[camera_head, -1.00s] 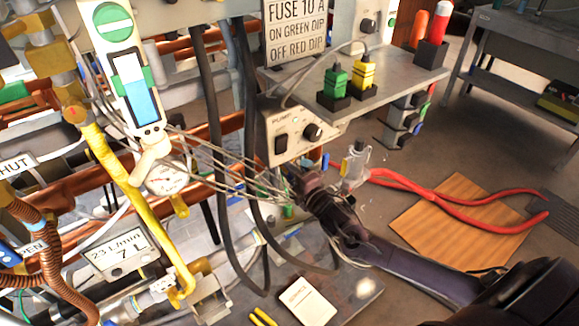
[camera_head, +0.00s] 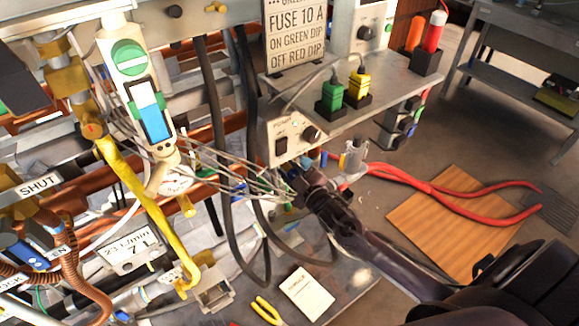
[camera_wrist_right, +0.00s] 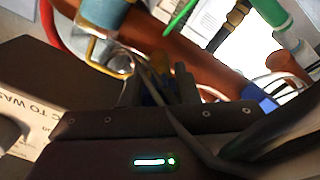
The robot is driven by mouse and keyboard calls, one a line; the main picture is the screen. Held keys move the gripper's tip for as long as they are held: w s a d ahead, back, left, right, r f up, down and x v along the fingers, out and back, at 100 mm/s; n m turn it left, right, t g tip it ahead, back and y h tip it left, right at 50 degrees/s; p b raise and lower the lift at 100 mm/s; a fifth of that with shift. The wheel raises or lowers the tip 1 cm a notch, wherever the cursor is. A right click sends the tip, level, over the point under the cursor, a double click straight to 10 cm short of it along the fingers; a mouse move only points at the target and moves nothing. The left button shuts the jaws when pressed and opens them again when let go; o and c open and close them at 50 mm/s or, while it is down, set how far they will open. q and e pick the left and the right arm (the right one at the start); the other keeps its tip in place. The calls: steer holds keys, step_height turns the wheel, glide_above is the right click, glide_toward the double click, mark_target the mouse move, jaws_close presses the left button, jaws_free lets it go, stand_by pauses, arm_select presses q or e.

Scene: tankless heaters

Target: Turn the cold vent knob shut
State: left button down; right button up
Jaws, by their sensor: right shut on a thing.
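My right gripper (camera_head: 292,182) is at the centre of the head view, below the pump panel, where a bundle of thin grey wires ends. Its dark arm comes in from the lower right. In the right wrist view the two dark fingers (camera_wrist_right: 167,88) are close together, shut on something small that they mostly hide. A bit of blue and yellow shows between or behind them. I cannot tell whether this is the cold vent knob, and no label in view names that knob clearly. My left gripper is not in view.
The pump panel (camera_head: 290,136) and a grey shelf (camera_head: 395,95) with green and yellow plugs stand above the gripper. A white device (camera_head: 135,85) and a yellow pipe (camera_head: 140,195) are at left.

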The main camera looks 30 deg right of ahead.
steer(key=m+p, duration=0.1)
steer(key=m, duration=0.2)
steer(key=shift+m, duration=0.3)
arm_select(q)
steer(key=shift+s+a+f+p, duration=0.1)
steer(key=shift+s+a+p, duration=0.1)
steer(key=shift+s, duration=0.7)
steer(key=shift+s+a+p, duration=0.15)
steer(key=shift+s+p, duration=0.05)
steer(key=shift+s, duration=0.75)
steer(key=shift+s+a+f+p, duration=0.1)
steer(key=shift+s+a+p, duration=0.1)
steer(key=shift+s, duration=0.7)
arm_select(e)
steer(key=shift+f+m, duration=0.1)
steer(key=shift+m, duration=1.5)
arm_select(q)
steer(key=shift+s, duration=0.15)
arm_select(e)
steer(key=o, duration=0.9)
steer(key=shift+o, duration=0.3)
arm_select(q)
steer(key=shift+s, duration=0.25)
arm_select(e)
steer(key=s+d, duration=0.1)
steer(key=s, duration=0.6)
steer(key=shift+s, duration=0.4)
